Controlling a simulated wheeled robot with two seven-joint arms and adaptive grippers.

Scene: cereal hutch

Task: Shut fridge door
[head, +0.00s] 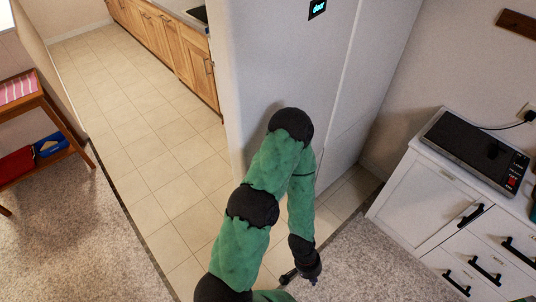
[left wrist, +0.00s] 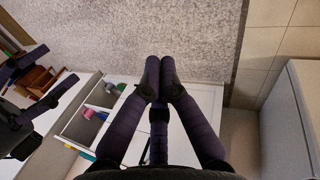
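The tall pale grey fridge (head: 265,60) stands in the middle of the head view, with a small lit display (head: 317,9) near its top. A vertical seam runs down it; my arm covers part of its lower front, and I cannot tell how far its door stands open. My left gripper (head: 302,278) hangs low in front of the fridge, pointing down. In the left wrist view its two fingers (left wrist: 160,78) are together with nothing between them. My right gripper (left wrist: 62,64) shows at that view's left edge, fingers apart and empty.
A white cabinet (head: 425,200) with black handles and a dark appliance (head: 475,145) on top stands at right. Wooden kitchen units (head: 165,45) line the back. A wooden shelf (head: 40,100) stands at left. Tile and carpet floor between is clear.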

